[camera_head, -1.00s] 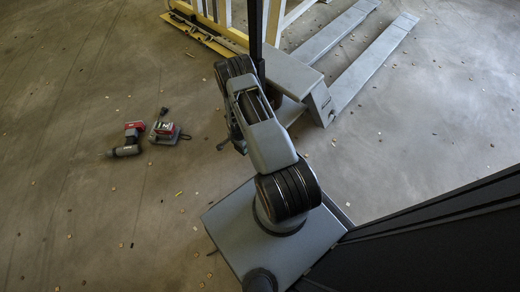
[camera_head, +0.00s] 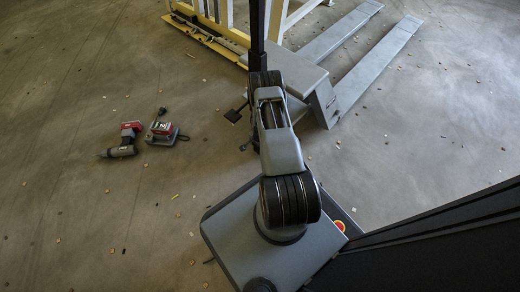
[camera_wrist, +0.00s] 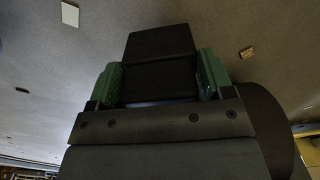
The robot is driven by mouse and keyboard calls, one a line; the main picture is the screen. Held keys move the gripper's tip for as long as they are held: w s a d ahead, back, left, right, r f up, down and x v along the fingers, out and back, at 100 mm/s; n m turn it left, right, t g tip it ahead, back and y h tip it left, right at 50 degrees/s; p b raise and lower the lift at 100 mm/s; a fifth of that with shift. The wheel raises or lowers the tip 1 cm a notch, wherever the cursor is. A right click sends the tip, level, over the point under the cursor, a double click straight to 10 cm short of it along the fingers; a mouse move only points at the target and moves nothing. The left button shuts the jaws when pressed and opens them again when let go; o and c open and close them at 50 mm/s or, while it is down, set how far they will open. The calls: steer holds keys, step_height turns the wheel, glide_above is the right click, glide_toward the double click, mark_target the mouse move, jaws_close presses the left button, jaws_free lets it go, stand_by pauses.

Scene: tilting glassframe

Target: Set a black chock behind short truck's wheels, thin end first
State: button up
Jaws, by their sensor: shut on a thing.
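In the wrist view the black chock (camera_wrist: 161,43) is between the two green finger pads of my gripper (camera_wrist: 161,76), which is shut on it. Its flat face shows above the pads, and a darker face is between them. In the head view a small dark piece (camera_head: 234,116), probably the chock, shows left of my arm, above the floor. My gripper is mostly hidden there by my arm. The grey pallet truck (camera_head: 325,100) stands just right of and beyond my arm, its two forks pointing to the upper right. Its wheels are not clearly visible.
A red and black drill (camera_head: 126,143) and a charger with a red battery (camera_head: 162,130) lie on the floor at left. A yellow and white frame (camera_head: 210,28) stands at the back, beside the truck. Small scraps dot the concrete.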

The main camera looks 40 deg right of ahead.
steer(key=shift+f, duration=0.95)
steer(key=shift+f, duration=0.1)
steer(key=o, duration=1.3)
steer(key=shift+c, duration=0.2)
step_height(320, 180, up, 8)
steer(key=p, duration=0.3)
steer(key=shift+f+p, duration=0.1)
steer(key=shift+p, duration=0.2)
